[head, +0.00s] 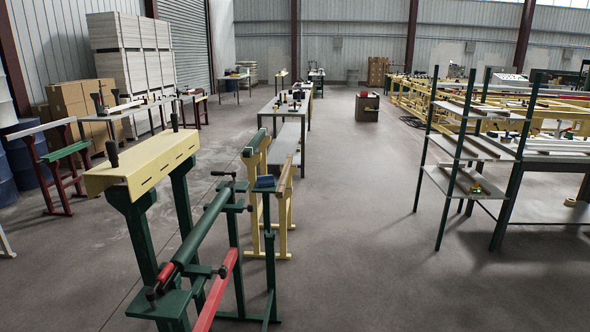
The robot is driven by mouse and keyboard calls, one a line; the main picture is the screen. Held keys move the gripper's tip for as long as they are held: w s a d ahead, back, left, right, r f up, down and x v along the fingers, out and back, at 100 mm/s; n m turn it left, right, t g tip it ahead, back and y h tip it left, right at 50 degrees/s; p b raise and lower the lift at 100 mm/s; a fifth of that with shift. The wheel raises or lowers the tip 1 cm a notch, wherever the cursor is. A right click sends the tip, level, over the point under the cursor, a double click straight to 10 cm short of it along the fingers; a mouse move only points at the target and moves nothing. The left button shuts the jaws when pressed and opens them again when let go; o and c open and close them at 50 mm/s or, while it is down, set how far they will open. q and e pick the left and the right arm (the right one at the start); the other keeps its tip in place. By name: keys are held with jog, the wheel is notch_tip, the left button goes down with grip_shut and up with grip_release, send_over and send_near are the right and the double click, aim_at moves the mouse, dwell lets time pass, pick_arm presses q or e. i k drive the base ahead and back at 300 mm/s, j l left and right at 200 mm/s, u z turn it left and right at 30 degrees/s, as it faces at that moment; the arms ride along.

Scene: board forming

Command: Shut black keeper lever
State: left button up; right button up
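A green stand with a yellow top beam (143,162) is at the left front. A short black upright lever (112,153) stands at the beam's near end, and another black lever (175,122) stands at its far end. Beside it is a green roller (203,229) with a red end (166,272) on a green frame. A black handle (223,173) sticks out near the roller's far end, and a dark knob (221,271) is near its front end. I cannot tell which of these is the keeper lever. Neither gripper is in view.
A red bar (217,290) slants beside the roller. Yellow trestles (283,185) stand just behind. A long table (287,105) with small items is farther back. A green-post shelf rack (461,182) stands at right. The grey floor (355,230) between is clear.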

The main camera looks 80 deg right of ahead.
aim_at(215, 172)
jog(key=l+z, duration=0.3)
jog(key=z, duration=0.15)
jog(key=l+z, duration=0.4)
jog(key=i+l+z, duration=0.1)
jog(key=z, duration=0.35)
jog(key=i+l+z, duration=0.15)
jog(key=l+z, duration=0.25)
jog(key=j, duration=0.1)
